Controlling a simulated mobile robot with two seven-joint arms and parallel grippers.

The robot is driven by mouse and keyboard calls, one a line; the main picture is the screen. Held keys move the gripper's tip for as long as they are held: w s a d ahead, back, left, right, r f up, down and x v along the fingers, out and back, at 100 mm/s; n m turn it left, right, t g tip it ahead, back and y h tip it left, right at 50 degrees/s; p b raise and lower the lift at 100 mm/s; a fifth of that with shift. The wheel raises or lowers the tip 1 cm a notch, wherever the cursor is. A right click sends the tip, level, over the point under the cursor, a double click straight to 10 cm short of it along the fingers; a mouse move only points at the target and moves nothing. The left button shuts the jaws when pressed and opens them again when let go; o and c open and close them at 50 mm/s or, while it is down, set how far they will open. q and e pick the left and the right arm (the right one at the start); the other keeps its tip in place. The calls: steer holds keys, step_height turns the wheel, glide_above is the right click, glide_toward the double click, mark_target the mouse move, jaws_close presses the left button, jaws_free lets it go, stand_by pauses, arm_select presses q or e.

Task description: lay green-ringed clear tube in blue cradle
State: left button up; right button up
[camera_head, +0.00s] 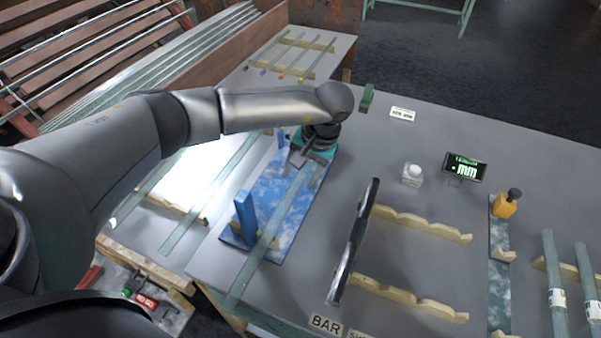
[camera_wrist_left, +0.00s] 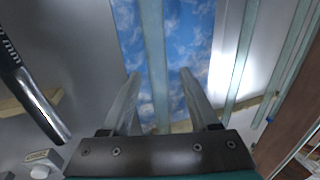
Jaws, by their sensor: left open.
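The blue cradle (camera_head: 274,187) has a blue-and-white mottled base, an upright blue post and a wooden support near its front. A long clear tube (camera_head: 258,252) lies lengthwise over it, its near end reaching past the base and table edge. I cannot make out a green ring on it. My left gripper (camera_head: 302,174) is above the far part of the cradle, fingers pointing down. In the left wrist view the open fingers (camera_wrist_left: 160,76) stand on either side of the tube (camera_wrist_left: 152,35), with gaps on both sides. My right gripper is not in view.
More clear tubes (camera_head: 211,191) lie left of the cradle by a bright panel. A black-and-silver bar (camera_head: 355,243) lies across notched wooden rails (camera_head: 425,224) to the right. A display (camera_head: 465,168), a white-lidded jar (camera_head: 412,175) and an orange bottle (camera_head: 505,206) stand farther right.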

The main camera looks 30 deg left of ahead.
arm_select(q)
steer(key=p+v, duration=0.1)
steer(key=v, duration=1.1)
steer(key=shift+r, duration=0.25)
